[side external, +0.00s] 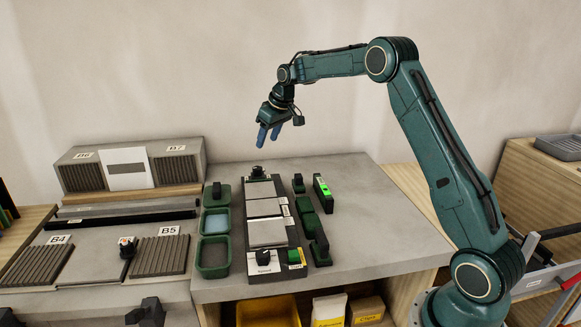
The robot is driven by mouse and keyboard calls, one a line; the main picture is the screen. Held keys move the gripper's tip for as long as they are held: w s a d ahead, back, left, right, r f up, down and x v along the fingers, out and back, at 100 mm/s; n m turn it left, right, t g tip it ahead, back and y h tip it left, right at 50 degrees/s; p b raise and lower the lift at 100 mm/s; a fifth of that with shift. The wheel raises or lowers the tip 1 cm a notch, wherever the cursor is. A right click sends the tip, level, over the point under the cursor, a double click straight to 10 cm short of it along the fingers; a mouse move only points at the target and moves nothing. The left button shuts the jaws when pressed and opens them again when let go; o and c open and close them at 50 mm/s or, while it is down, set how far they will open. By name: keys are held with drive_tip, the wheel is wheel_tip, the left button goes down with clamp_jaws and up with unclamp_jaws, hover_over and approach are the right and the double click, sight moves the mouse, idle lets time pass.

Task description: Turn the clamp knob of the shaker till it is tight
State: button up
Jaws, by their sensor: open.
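My gripper (268,135) hangs in the air above the back of the grey worktop, fingers pointing down, open and empty. Below it stands a long dark unit (279,232) with silver plates, which may be the shaker. A black knob (264,256) sits on its labelled front end, and another black knob (258,170) sits at its back end, nearer my gripper. My gripper is well apart from both knobs. Which one is the clamp knob, and how tight it is, I cannot tell.
Green trays (213,257) stand left of the unit; green-black blocks (307,217) and a device with a green display (322,188) stand right. Ribbed blocks (160,255) and a small black knob (127,246) lie farther left. The worktop's right side (375,225) is clear.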

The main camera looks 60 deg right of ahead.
sight(258, 168)
drive_tip(key=x, duration=1.1)
drive_tip(key=shift+w+f, duration=0.25)
drive_tip(key=shift+f, duration=0.1)
drive_tip(key=c, duration=1)
